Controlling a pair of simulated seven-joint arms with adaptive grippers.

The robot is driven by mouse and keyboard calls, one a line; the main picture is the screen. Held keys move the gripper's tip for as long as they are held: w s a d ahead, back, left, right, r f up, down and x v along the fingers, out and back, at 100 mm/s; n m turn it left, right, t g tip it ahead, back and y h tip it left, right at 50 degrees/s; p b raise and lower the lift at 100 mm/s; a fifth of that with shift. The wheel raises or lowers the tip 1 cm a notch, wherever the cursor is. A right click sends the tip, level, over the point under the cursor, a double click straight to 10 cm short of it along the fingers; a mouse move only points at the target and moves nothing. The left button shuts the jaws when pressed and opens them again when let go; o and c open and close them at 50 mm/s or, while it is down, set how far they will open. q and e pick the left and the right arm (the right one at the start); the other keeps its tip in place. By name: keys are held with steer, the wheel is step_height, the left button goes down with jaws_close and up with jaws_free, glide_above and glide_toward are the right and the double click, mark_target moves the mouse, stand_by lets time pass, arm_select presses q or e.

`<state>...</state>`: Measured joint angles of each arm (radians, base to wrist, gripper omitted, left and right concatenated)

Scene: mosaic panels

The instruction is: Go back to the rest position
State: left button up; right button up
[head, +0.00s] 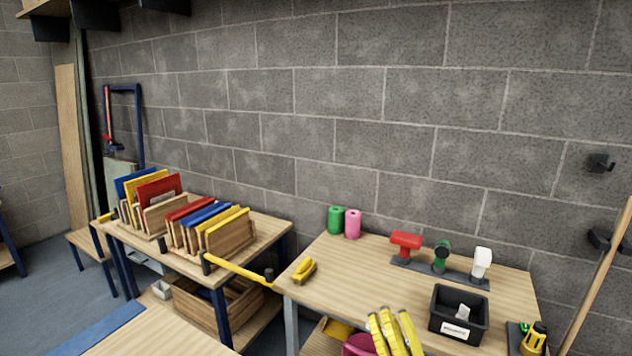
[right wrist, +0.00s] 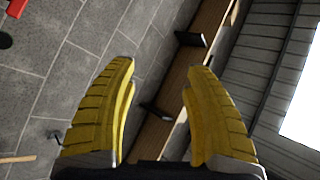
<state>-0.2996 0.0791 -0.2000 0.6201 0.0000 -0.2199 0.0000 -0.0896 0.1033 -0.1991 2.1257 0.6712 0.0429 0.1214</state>
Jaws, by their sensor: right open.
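My right gripper (head: 392,318) shows its yellow fingers at the bottom of the head view, in front of the right workbench (head: 345,262). In the right wrist view its two ribbed fingers (right wrist: 160,75) stand well apart with nothing between them. It is open and empty. Behind the fingers the wrist view shows the block wall, a wooden shelf and the ceiling. My left gripper is in neither view.
A black bin (head: 458,325) stands on the bench right of my right gripper. Hand tools (head: 406,242) stand in a holder behind it. Green (head: 335,220) and pink (head: 353,224) rolls sit near the wall. Coloured panels (head: 158,190) fill racks on the left bench.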

steer(key=s+d+f+n+g+h, duration=0.1)
steer(key=s+f+n+g, duration=0.4)
steer(key=f, duration=0.4)
steer(key=s+d+f+n+g+h, duration=0.1)
steer(key=s+f+n+g, duration=0.35)
steer(key=f, duration=0.55)
steer(key=s+d+f+n+g+h, duration=0.2)
steer(key=s+d+f+g+h, duration=0.15)
steer(key=s+d, duration=0.4)
steer(key=s+d+f+n+g+h, duration=0.2)
steer(key=s+d+f+g+h, duration=0.15)
steer(key=s+d, duration=0.4)
steer(key=s+a+f+g+y, duration=0.1)
steer(key=s+a+f, duration=0.1)
steer(key=f, duration=0.9)
steer(key=s+a+f+m+y, duration=0.1)
steer(key=a+f, duration=0.2)
steer(key=f, duration=0.8)
steer(key=s+a+f+g, duration=0.1)
steer(key=s+a+f, duration=0.1)
steer(key=f, duration=0.9)
steer(key=s+f+m+g+y, duration=0.1)
steer(key=s+f+m+g, duration=0.2)
steer(key=s+f, duration=1.5)
steer(key=s, duration=0.3)
steer(key=shift+f+y, duration=0.25)
steer(key=shift+y, duration=0.15)
